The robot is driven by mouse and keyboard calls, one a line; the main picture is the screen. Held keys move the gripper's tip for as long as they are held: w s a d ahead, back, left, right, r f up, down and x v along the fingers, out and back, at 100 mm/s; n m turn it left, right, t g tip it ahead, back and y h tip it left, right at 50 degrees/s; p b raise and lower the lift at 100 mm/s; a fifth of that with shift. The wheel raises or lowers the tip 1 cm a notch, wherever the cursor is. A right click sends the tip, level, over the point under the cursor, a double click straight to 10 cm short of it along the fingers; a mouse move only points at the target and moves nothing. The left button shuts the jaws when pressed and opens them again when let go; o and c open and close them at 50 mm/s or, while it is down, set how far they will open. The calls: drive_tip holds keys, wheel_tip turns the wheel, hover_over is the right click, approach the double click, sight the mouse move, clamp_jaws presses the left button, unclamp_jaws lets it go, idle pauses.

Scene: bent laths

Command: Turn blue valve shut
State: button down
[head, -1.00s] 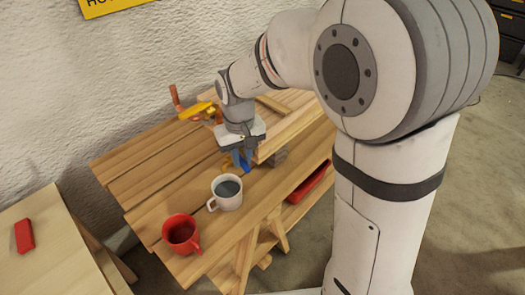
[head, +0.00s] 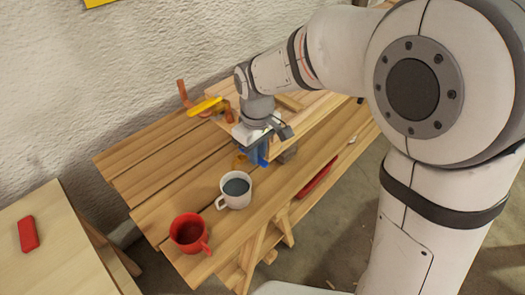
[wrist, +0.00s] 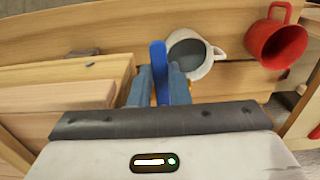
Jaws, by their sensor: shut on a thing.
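The blue valve handle (wrist: 158,62) stands between the two fingers of my gripper (wrist: 157,85) in the wrist view. The fingers are shut on it. In the head view my gripper (head: 259,155) points down at the workbench, and a small part of the blue handle (head: 263,163) shows at the fingertips. The valve's body is mostly hidden behind my gripper. A yellow handle (head: 205,106) on copper pipe (head: 183,93) lies behind and to the left of my gripper.
A white mug (head: 235,190) with dark liquid stands close in front of my gripper, and a red mug (head: 189,233) stands farther left. Wooden boards (head: 310,103) are stacked to the right. A red object (head: 28,234) lies on the left table. The workbench's left part (head: 150,160) is clear.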

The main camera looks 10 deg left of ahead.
sight(259, 159)
drive_tip(key=shift+d, duration=0.15)
drive_tip(key=c, duration=1.6)
unclamp_jaws()
drive_tip(key=shift+s, duration=0.1)
drive_tip(key=shift+o, duration=1.2)
wheel_tip(259, 159, up, 8)
drive_tip(key=p, duration=0.6)
